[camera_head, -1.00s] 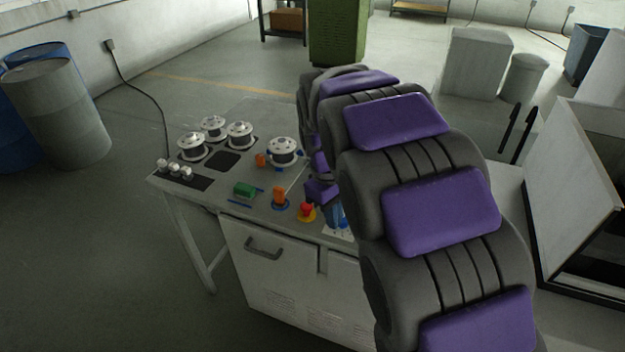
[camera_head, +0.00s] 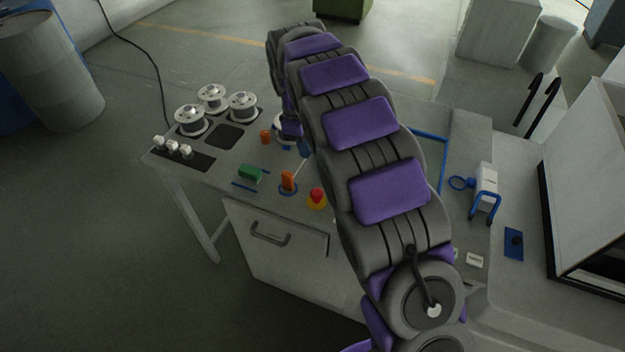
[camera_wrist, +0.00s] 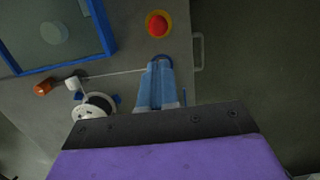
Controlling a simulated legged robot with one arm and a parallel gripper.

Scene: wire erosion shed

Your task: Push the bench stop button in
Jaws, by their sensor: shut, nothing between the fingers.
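The stop button is a red cap (camera_head: 317,194) on a yellow base, near the front edge of the grey bench (camera_head: 222,183). In the wrist view the red button (camera_wrist: 158,25) is at top centre, beyond my fingertips.
Several white spools (camera_head: 191,120) are at the back left. A blue frame (camera_wrist: 101,25) lies beside the button in the wrist view. A white clamp-like part (camera_head: 487,177) is at right.

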